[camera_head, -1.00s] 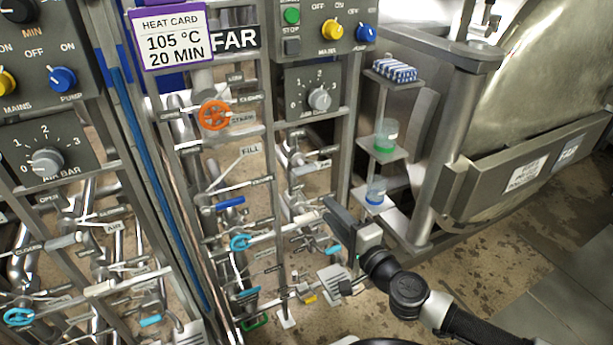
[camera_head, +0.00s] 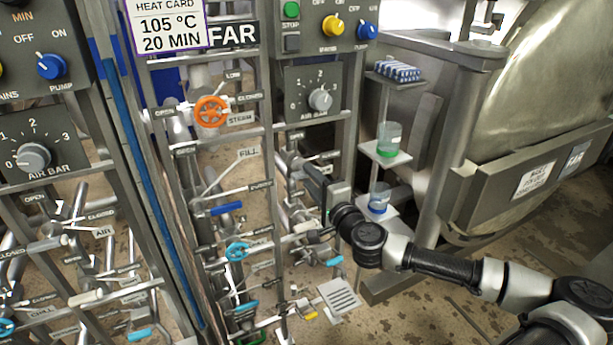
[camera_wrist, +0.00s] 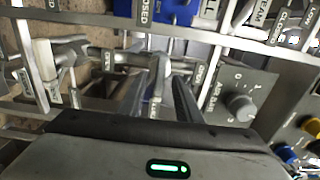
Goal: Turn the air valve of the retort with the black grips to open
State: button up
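The far retort's valve rack (camera_head: 268,130) stands at centre in the head view, under the FAR sign. Its valves include an orange wheel (camera_head: 210,111) labelled steam, a blue lever (camera_head: 226,208) and a light-blue wheel (camera_head: 237,251). Pale pipes and levers (camera_head: 296,160) sit below the air bar dial (camera_head: 320,99); I cannot make out which is the air valve, or any black grip. My gripper (camera_head: 314,186) is in front of these pipes. In the wrist view, a dark finger (camera_wrist: 186,100) stands beside a grey pipe or lever (camera_wrist: 160,75).
A second rack with its own air bar dial (camera_head: 33,156) is at left. A small shelf stand (camera_head: 385,150) with a green-based jar (camera_head: 388,138) and a blue-based jar (camera_head: 379,198) stands just right of my gripper. A large steel vessel (camera_head: 545,80) is behind.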

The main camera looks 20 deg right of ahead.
jog(key=shift+w, duration=1.45)
jog(key=shift+c, duration=0.4)
grip_shut()
